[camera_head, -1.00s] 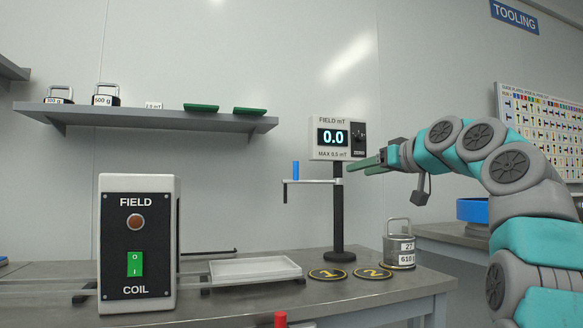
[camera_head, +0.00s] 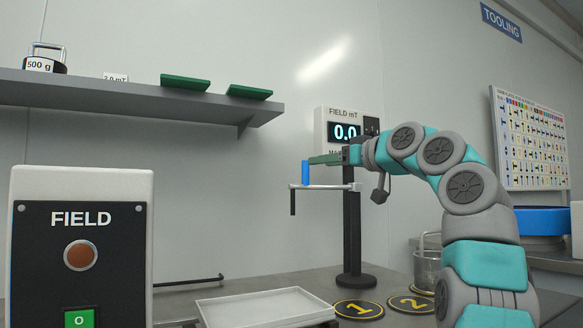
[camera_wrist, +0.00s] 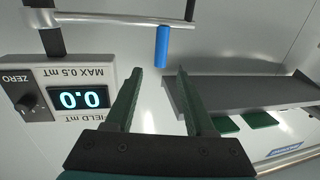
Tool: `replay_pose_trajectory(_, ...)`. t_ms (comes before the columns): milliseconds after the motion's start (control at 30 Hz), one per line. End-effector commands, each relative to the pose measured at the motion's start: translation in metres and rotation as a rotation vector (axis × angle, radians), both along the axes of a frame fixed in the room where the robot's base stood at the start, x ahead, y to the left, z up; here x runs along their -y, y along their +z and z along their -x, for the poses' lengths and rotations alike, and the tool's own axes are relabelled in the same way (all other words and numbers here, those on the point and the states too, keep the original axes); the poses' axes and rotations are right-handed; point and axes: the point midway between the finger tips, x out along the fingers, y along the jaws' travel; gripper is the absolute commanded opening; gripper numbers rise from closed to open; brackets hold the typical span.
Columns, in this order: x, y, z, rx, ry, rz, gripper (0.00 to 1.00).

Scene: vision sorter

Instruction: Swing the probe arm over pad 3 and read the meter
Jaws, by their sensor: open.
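The meter (camera_head: 343,131) on the black post (camera_head: 352,235) reads 0.0 and also shows upside down in the wrist view (camera_wrist: 70,92). The probe arm (camera_head: 328,187) is a thin bar pointing left from the post, with a black probe (camera_head: 292,202) hanging at its end and an upright blue handle (camera_head: 306,173). My gripper (camera_head: 313,160) is open beside the handle's top. In the wrist view, the handle (camera_wrist: 162,46) stands just beyond my open gripper (camera_wrist: 160,74), centred between its fingertips. Pads 1 (camera_head: 340,304) and 2 (camera_head: 396,300) lie on the bench; pad 3 is not seen.
The field coil box (camera_head: 135,225) with a dull red lamp stands at front left. A white tray (camera_head: 265,308) lies on the bench. A shelf (camera_head: 130,97) with green plates is on the wall. A metal canister (camera_head: 427,268) is partly hidden behind my arm.

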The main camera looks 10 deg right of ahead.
Motion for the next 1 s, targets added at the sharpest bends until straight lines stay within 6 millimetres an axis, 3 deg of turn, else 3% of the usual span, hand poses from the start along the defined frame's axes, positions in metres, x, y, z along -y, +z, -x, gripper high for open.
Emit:
replay_pose_trajectory(267, -0.01, 0.002, -0.018, -0.003, 0.001, 0.001, 0.55)
replay_pose_trajectory(633, -0.036, 0.001, -0.064, -0.004, 0.001, 0.0, 0.55)
replay_pose_trajectory(933, -0.038, -0.001, -0.068, 0.0, 0.0, 0.0, 0.55)
replay_pose_trajectory(1000, -0.038, -0.001, -0.068, 0.0, 0.0, 0.0, 0.48)
